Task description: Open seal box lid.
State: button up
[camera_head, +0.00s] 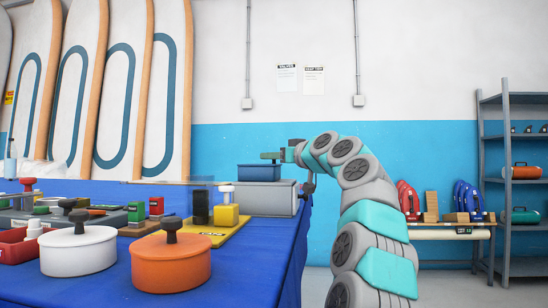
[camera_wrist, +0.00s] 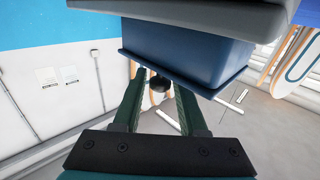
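The blue box (camera_head: 259,174) with a blue lid stands at the far end of the table, on a grey case. In the wrist view the blue box (camera_wrist: 185,55) appears upside down, its lid rim lowest. A small black knob (camera_wrist: 158,84) shows beyond the lid edge, between my fingers. My gripper (camera_head: 270,155) is level just above the lid in the head view. In the wrist view my gripper (camera_wrist: 158,80) has its two green fingers apart, with a gap visible on each side of the knob. The fingers hide the knob in the head view.
The grey case (camera_head: 268,198) supports the box. A white pot (camera_head: 78,252), an orange pot (camera_head: 171,265) and a yellow block (camera_head: 226,215) stand nearer on the blue table (camera_head: 255,250). A shelf (camera_head: 505,180) and a bench stand to the right. Open floor lies right of the table.

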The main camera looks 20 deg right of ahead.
grip_shut()
dwell(1.1)
